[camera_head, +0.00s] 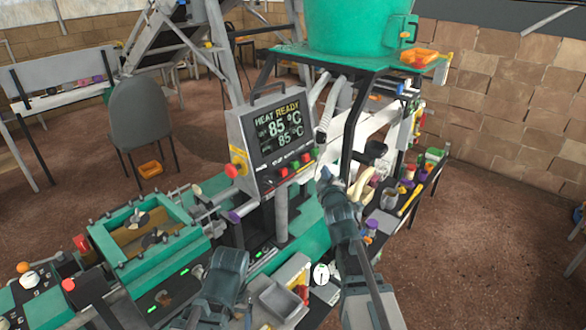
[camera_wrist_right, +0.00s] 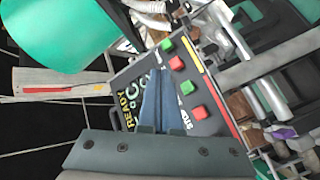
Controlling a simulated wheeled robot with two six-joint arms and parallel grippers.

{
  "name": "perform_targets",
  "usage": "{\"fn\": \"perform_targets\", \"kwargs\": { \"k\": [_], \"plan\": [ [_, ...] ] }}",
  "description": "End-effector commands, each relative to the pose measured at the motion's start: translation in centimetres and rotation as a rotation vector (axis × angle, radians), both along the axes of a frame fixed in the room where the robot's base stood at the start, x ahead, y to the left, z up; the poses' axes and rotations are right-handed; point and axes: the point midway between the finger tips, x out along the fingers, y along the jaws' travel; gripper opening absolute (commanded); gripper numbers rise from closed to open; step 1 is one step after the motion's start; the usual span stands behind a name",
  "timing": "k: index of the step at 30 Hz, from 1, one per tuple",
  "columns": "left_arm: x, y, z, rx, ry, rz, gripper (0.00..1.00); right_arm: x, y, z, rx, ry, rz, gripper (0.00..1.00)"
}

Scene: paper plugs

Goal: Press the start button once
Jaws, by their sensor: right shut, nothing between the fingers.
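The control box (camera_head: 258,142) has a dark screen reading HEAT READY and 85 °C. Along the panel's lower edge sits a row of green and red buttons (camera_head: 297,166). In the right wrist view this row alternates: a green button (camera_wrist_right: 166,44), a red one (camera_wrist_right: 177,63), another green one (camera_wrist_right: 187,88) and a red one (camera_wrist_right: 198,112). A STOP label shows near the last; I cannot read which is the start button. My right gripper (camera_head: 326,174) is shut and empty, just right of the box, apart from the buttons.
A red knob on a yellow base (camera_head: 233,169) sits at the box's left side. A large green tub (camera_head: 360,28) stands above and behind. A white hose (camera_head: 328,100) hangs close right of the box. A cluttered shelf (camera_head: 405,205) lies right of my arm.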

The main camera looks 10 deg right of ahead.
Motion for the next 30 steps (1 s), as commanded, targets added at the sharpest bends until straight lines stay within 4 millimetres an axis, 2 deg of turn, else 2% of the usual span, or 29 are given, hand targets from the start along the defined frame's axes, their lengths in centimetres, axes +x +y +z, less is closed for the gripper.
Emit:
{"fn": "perform_targets", "kwargs": {
  "k": [14,23,30],
  "plan": [
    [0.0,0.0,-0.1,0.0,0.0,0.0,0.8,0.3,0.1,0.0,-0.005,-0.004,0.001,0.0],
    [0.0,0.0,-0.8,0.0,0.0,0.0,0.8,2.4,1.6,-0.7,-0.006,-0.005,0.002,0.0],
    [0.0,0.0,-1.6,0.0,0.0,0.001,0.8,4.8,3.5,-1.5,-0.005,-0.005,0.002,0.0]
  ]
}}
